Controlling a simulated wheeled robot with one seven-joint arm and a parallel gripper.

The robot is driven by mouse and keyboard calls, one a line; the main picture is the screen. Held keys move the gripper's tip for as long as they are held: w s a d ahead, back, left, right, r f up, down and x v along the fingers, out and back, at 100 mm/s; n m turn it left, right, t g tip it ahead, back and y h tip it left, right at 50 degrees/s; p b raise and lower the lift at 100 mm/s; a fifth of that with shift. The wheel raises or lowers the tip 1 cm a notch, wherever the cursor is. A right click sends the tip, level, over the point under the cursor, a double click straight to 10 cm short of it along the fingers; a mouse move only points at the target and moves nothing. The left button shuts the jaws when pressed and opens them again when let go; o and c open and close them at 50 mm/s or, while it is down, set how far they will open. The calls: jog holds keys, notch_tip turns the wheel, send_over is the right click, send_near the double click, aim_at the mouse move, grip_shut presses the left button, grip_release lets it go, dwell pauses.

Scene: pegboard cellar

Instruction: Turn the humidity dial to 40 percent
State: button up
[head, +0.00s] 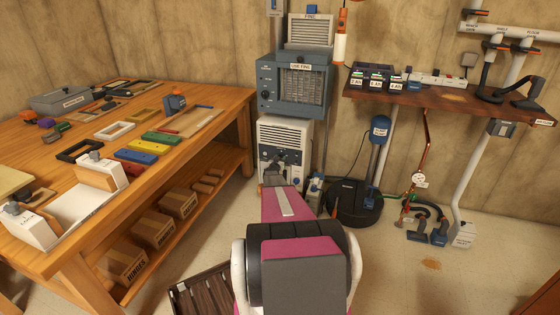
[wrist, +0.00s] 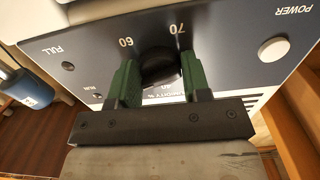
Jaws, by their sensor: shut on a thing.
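The white dehumidifier (head: 287,133) stands on the floor in the middle of the head view, with a dark control panel on its front. The black humidity dial (wrist: 158,68) is on that panel in the wrist view, where the panel shows upside down. I cannot tell which mark the dial points at. In the head view my arm hides part of the panel.
A white power button (wrist: 273,49) is right of the dial, and a small FULL lamp (wrist: 68,66) is to its left. A wooden workbench (head: 236,98) stands left. A blue air filter unit (head: 293,84) is above the dehumidifier. A black round vacuum (head: 350,205) stands right.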

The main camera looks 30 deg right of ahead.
jog(key=n, duration=0.3)
jog(key=shift+n, duration=0.3)
jog(key=n, duration=1)
jog(key=shift+s, duration=0.1)
jog(key=shift+n, duration=0.3)
dwell(0.3)
jog(key=o, duration=0.9)
